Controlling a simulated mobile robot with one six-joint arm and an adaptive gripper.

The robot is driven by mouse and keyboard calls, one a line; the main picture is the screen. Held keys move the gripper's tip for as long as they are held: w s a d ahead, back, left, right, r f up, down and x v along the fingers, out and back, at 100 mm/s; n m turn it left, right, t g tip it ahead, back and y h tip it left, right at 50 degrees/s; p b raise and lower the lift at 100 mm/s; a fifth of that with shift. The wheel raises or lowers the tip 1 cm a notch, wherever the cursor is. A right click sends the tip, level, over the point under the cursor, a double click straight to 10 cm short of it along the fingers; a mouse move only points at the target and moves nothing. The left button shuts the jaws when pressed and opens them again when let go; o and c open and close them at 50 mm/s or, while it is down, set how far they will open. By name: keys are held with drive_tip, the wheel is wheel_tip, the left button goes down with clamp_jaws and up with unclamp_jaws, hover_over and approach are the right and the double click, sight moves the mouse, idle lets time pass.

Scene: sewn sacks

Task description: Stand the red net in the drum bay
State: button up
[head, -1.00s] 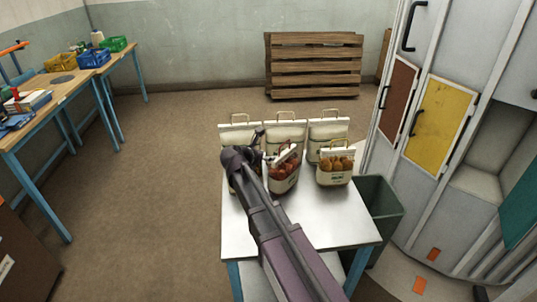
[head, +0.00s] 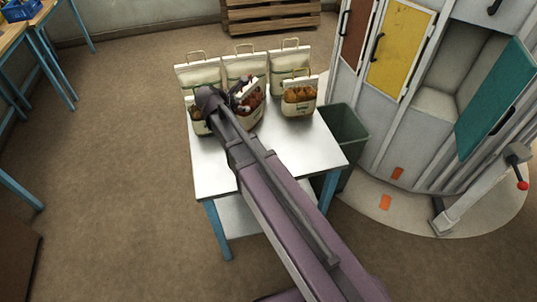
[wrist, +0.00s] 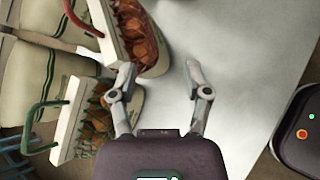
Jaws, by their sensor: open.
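The red net, a small cream sack with a window of red contents (head: 250,105), stands upright in the middle of the front row on the table. My gripper (head: 242,88) is beside it and partly hides it. In the wrist view, a sack with a red handle and reddish contents (wrist: 152,50) is at the upper left. My gripper (wrist: 158,72) is open there, with its left finger close to that sack; I cannot tell if they touch. An open grey bay (head: 462,65) shows in the cabinet at the right, beside a teal door (head: 496,97).
A sack with orange-brown contents (head: 299,103) stands right of the net; a green-handled one (wrist: 72,125) stands left. Tall cream sacks (head: 245,65) stand behind. A green bin (head: 343,130) is between table and cabinet. A red-knobbed lever (head: 516,165) stands at far right.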

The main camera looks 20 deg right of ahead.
drive_tip(key=s+d+f+m+g+y, duration=0.1)
drive_tip(key=s+f+m+g+y, duration=0.1)
drive_tip(key=s+m, duration=0.5)
drive_tip(key=s+d+f+m+g+y, duration=0.2)
drive_tip(key=s+m+y, duration=0.1)
drive_tip(key=s+m, duration=0.4)
drive_tip(key=s+d+f+m+g+y, duration=0.1)
drive_tip(key=s+f+m+g+y, duration=0.1)
drive_tip(key=s+m, duration=0.5)
drive_tip(key=shift+s+d+f+m+g+y, duration=0.3)
drive_tip(key=shift+s+d+f+y, duration=0.1)
drive_tip(key=shift+s, duration=0.15)
wheel_tip(320, 180, up, 2)
drive_tip(key=shift+r+p, duration=0.1)
drive_tip(key=shift+p, duration=0.95)
drive_tip(key=shift+c, duration=0.4)
